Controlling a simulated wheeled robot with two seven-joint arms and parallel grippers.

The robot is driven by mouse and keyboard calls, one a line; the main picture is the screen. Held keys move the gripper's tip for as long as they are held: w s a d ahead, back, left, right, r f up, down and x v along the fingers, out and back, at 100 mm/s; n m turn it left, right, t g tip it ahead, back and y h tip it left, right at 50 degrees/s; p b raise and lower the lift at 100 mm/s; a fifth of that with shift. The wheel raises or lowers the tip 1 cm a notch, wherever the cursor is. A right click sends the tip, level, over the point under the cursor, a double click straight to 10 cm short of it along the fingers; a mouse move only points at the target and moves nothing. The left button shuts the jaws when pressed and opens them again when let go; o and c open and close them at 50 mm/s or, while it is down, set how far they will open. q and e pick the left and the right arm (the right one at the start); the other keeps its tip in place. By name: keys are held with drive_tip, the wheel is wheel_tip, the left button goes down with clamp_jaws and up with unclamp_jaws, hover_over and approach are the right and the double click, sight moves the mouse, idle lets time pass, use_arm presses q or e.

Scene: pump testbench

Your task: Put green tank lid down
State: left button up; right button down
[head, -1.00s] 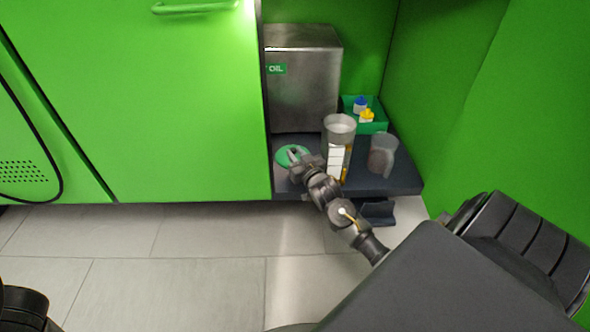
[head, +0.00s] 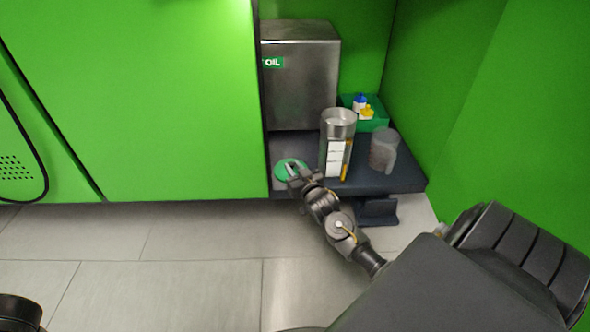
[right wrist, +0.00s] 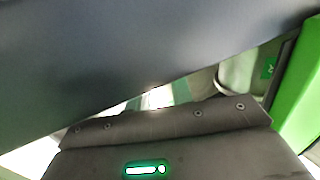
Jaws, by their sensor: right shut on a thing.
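The round green tank lid (head: 279,173) is in the head view, over the left front of the dark shelf in the open cabinet. My right gripper (head: 292,169) is shut on it and covers part of it. I cannot tell whether the lid touches the shelf. The lid is left of the tall clear cylinder and in front of the steel OIL tank (head: 300,90). In the right wrist view a dark surface and the gripper body fill most of the picture, and I cannot make out the lid there. My left gripper is not in view.
The clear cylinder (head: 338,125) with a white label stands close right of my gripper. A clear jug (head: 384,150) stands further right. A green bin (head: 378,125) with small bottles is behind them. The green cabinet door (head: 140,100) borders the shelf on the left.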

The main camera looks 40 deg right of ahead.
drive_tip(key=c, duration=1.4)
unclamp_jaws()
drive_tip(key=shift+f, duration=0.1)
drive_tip(key=shift+o, duration=0.8)
drive_tip(key=shift+s+r, duration=0.15)
drive_tip(key=shift+r, duration=0.05)
drive_tip(key=p+v, duration=0.6)
drive_tip(key=v, duration=0.5)
drive_tip(key=shift+s+a+p, duration=0.15)
drive_tip(key=shift+s+p, duration=0.15)
drive_tip(key=shift+p, duration=0.05)
drive_tip(key=shift+f, duration=0.1)
